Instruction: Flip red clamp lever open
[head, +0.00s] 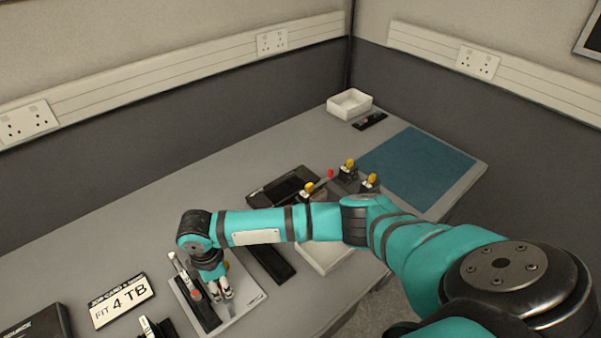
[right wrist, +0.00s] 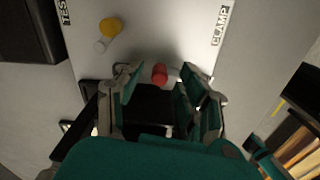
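The red clamp lever's round red tip (right wrist: 159,74) shows in the right wrist view, between the two fingertips of my right gripper. The lever's body is mostly hidden behind the fingers. It stands at a pale board (right wrist: 172,30) labelled TEST and CLAMP; in the head view the board (head: 245,303) lies near the table's front edge. There the red tip (head: 197,294) shows just left of my right gripper (head: 222,291), which points down over the board. The fingers are apart with gaps to the tip, so the gripper looks open. My left gripper is not in view.
A yellow knob (right wrist: 110,27) stands on the same board. Behind my right arm are more yellow-knobbed clamps (head: 349,166), a blue mat (head: 415,168) and a white bin (head: 349,104). The table's back left is clear.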

